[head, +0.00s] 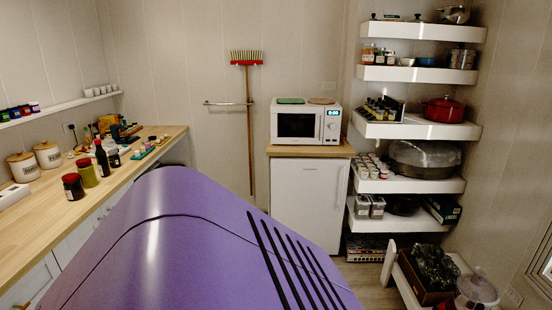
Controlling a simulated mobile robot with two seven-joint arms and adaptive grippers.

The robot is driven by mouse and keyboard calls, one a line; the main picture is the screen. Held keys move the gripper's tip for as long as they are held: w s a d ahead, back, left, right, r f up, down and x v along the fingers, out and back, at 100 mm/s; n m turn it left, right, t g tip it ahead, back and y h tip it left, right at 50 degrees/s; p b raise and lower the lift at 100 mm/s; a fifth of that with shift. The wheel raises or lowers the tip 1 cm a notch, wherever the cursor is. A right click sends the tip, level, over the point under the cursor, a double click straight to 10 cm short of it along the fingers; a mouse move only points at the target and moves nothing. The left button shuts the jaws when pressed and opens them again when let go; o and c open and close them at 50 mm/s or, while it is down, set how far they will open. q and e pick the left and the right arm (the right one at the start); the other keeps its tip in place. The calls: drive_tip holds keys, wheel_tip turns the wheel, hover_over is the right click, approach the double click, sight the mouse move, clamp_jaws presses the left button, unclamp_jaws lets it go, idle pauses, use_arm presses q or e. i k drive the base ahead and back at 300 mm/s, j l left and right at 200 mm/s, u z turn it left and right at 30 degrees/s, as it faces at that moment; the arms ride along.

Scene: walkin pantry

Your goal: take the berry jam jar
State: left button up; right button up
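A dark jar with a red lid and a pale label (73,187) stands upright near the front edge of the wooden counter on the left. It may be the berry jam jar, but its label is too small to read. Right behind it stands an olive-green jar with a red lid (88,175). Farther back are a dark bottle (102,160) and a smaller dark jar (113,158). Neither of my grippers is in view.
A microwave (305,123) stands at the back, with loaded shelves (425,131) on the right. The lower middle of the view is blocked.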

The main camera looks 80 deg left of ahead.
sight(74, 187)
drive_tip(key=u, duration=4)
